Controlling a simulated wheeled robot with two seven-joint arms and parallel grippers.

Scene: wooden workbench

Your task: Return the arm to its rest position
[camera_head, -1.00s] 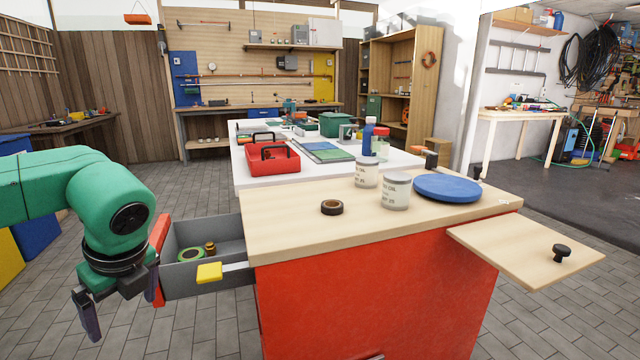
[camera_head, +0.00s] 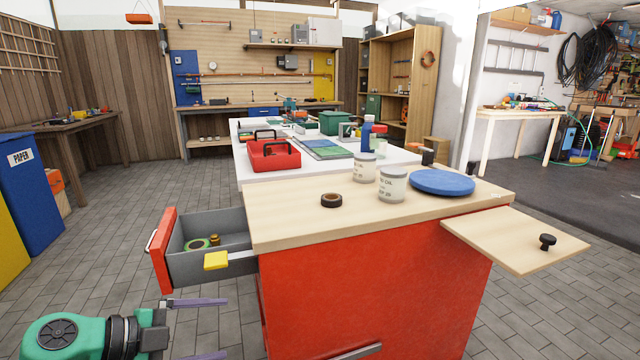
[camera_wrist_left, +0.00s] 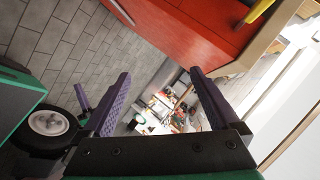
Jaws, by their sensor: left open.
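My left gripper (camera_head: 212,328) is low at the bottom left of the head view, in front of and below the open drawer. Its two purple fingers point right and are spread apart with nothing between them. In the left wrist view the fingers (camera_wrist_left: 160,100) are also apart and empty. The arm behind it is green. The open drawer (camera_head: 208,268) juts out left from the red workbench (camera_head: 375,290). My right gripper is not in view.
A green-and-dark ring and a small brass-coloured item lie in the drawer. On the wooden top (camera_head: 290,222) stand a dark tape roll (camera_head: 331,200), two white cans and a blue disc (camera_head: 442,182). A pull-out board (camera_head: 515,240) sticks out right. Floor left of the drawer is clear.

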